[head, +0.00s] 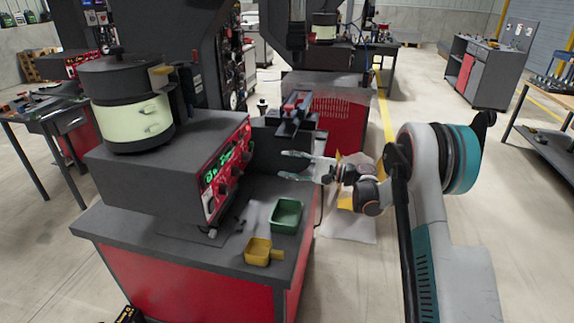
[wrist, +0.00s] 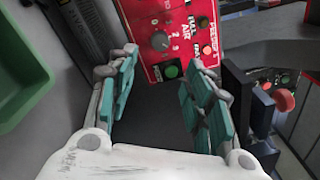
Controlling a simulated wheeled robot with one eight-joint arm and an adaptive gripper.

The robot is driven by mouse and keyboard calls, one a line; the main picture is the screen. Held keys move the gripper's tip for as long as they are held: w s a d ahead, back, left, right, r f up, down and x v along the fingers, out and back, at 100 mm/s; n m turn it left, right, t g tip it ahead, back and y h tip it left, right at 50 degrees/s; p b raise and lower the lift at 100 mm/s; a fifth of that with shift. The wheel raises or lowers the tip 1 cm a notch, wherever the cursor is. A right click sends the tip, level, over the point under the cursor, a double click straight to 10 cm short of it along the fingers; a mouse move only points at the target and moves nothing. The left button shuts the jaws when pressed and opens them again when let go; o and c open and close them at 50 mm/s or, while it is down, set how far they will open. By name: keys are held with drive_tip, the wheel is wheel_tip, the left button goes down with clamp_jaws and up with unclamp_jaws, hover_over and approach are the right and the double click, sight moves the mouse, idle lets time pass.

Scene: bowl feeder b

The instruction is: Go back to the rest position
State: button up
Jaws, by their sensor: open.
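My gripper (head: 290,166) is open and empty. In the head view it hangs above the right side of the workbench (head: 155,230), with its fingers pointing left toward the feeder's control box. In the wrist view my gripper (wrist: 155,95) shows two teal-padded fingers spread apart, with nothing between them. Beyond the fingertips is the red control panel (wrist: 165,35) with a dial and a green button. The same panel (head: 226,170) faces right in the head view. My arm reaches in from the right.
On the bench stand a bowl feeder (head: 125,105), a green tray (head: 286,215) and a yellow scoop-like container (head: 258,251). The green tray also shows in the wrist view (wrist: 30,60). A dark fixture (head: 292,115) stands behind my gripper. Open floor (head: 520,230) lies to the right.

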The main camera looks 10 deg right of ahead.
drive_tip(key=s+r+n+h, duration=0.2)
drive_tip(key=s+r+h, duration=0.3)
drive_tip(key=s, duration=0.4)
drive_tip(key=s+r+n+h, duration=0.2)
drive_tip(key=s+r+h, duration=0.2)
drive_tip(key=s+r, duration=0.45)
drive_tip(key=s+d+f+n+h, duration=0.2)
drive_tip(key=s+d, duration=0.1)
drive_tip(key=s, duration=0.6)
drive_tip(key=s+d+f+n+h, duration=0.1)
drive_tip(key=s+d+n+h, duration=0.1)
drive_tip(key=s, duration=0.7)
drive_tip(key=s+d+f+n+h, duration=0.2)
drive_tip(key=s+d+h, duration=0.2)
drive_tip(key=s, duration=0.5)
drive_tip(key=shift+s+d+f+t, duration=0.3)
drive_tip(key=shift+d+f, duration=0.05)
drive_tip(key=shift+d, duration=0.45)
idle(2.8)
